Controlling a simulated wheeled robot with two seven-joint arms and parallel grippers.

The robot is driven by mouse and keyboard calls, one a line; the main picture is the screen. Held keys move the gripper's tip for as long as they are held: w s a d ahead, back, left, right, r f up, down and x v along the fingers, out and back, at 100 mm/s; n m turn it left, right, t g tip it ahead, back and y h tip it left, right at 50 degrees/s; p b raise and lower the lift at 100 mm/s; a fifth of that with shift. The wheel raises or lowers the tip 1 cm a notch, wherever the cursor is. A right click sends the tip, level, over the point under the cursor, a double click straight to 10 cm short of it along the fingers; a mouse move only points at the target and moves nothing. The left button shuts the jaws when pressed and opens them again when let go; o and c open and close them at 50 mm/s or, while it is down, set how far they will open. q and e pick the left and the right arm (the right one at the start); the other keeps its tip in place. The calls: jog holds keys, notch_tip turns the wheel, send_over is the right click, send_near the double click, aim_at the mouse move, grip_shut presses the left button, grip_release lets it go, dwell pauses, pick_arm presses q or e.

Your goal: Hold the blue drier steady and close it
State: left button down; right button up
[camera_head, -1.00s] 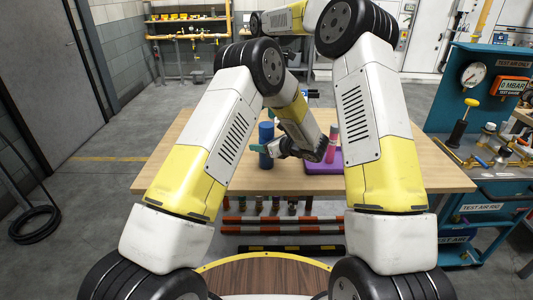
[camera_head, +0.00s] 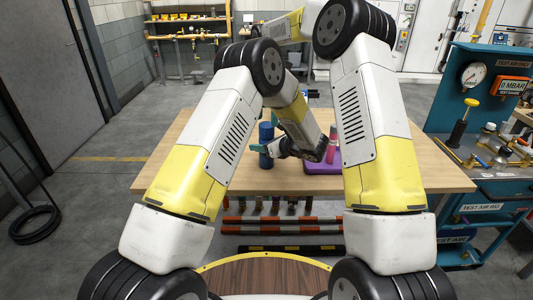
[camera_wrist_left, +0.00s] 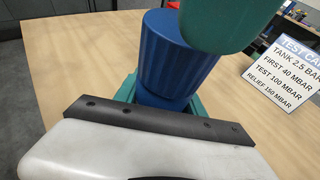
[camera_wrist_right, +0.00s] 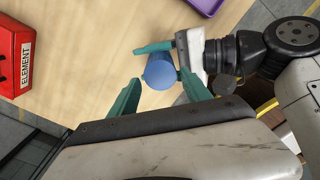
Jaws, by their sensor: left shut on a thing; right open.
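The blue drier (camera_head: 265,133) stands upright on the wooden table. In the left wrist view its ribbed upper part (camera_wrist_left: 180,55) sits above a smoother lower body. My left gripper (camera_head: 264,149) is shut on the drier's lower part, with teal fingers on both sides; they also show in the right wrist view (camera_wrist_right: 172,62). My right gripper (camera_wrist_right: 160,92) is open above the drier, its teal fingers to either side of the drier in that view. One right finger covers part of the drier's top in the left wrist view. I cannot tell whether the right fingers touch it.
A purple tray (camera_head: 322,168) with a red-pink bottle (camera_head: 332,131) is right of the drier. A red box marked ELEMENT (camera_wrist_right: 14,55) lies left in the right wrist view. A test card sign (camera_wrist_left: 285,72) stands at the right in the left wrist view. The table's left part is clear.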

aim_at(266, 124)
jog(key=shift+f, duration=2.15)
